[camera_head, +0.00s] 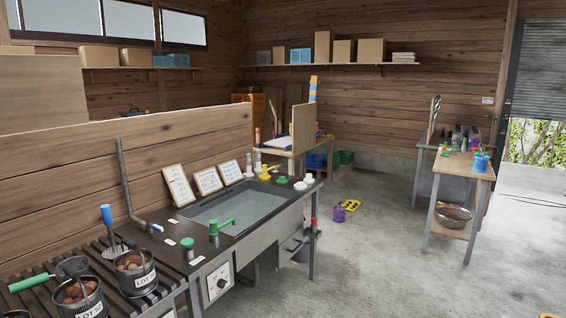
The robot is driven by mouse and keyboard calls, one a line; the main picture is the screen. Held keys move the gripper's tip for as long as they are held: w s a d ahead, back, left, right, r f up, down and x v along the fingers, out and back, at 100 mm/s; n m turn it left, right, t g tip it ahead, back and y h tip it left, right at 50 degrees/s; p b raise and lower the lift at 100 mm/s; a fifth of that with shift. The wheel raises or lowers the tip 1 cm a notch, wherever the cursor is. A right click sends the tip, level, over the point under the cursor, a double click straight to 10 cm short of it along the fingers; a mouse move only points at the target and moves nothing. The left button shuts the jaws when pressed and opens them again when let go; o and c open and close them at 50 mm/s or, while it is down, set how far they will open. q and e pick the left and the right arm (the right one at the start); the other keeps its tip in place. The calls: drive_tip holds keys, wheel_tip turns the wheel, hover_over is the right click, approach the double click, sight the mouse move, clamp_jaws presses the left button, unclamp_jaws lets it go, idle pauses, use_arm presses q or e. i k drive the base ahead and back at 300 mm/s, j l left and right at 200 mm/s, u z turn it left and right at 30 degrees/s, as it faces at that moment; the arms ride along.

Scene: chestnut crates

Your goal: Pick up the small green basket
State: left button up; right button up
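No small green basket shows clearly. A green crate-like container (345,157) stands low at the back, beside the far wooden workbench, small and partly hidden. A small green object (445,151) is on the wooden table at the right, too small to identify. Neither of my grippers is in view.
A sink counter (262,240) with a steel basin (232,207) runs along the left. Two pots of chestnuts (135,272) (80,298) stand on the slatted rack at the lower left. A wooden table (462,163) stands right. The concrete floor (385,255) between is mostly clear; a purple bucket (339,214) sits there.

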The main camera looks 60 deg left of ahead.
sight(336, 160)
drive_tip(key=u, duration=1.7)
